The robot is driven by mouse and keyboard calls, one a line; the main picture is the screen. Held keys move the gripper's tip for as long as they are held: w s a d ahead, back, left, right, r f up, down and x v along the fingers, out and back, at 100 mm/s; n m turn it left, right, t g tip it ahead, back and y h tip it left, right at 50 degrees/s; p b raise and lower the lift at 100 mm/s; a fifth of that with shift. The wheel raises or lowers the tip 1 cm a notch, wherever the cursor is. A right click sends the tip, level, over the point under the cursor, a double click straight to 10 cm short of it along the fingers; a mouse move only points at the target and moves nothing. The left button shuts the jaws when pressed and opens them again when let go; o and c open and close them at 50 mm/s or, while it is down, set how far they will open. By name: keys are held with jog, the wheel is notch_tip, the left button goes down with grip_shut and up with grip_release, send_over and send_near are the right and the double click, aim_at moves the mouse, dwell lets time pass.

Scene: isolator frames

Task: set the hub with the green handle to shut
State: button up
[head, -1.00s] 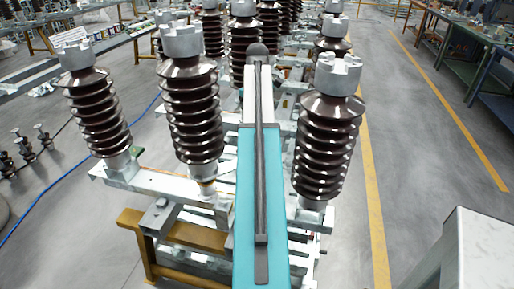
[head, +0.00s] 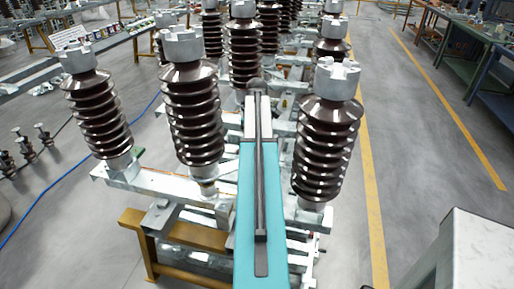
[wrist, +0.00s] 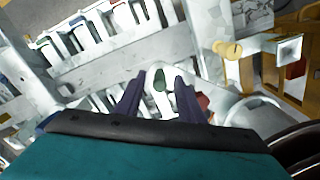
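In the wrist view a pale hub (wrist: 152,75) with a small green handle (wrist: 159,82) shows between the two dark fingers of my gripper (wrist: 161,76). The fingers are apart with a gap around the green part. I cannot tell whether they reach down to its depth or touch it. The hub's lower part is hidden behind my wrist body. In the head view my arm covers the middle, and the gripper, hub and handle are hidden.
A red part (wrist: 203,102) lies close right of the fingers. A yellow round fitting (wrist: 228,49) and a metal bracket end (wrist: 288,48) stand at upper right. Brown ribbed insulators (head: 326,140) rise on both sides of my arm. Open floor (head: 420,170) lies to the right.

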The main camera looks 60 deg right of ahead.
jog(key=shift+f, duration=1.05)
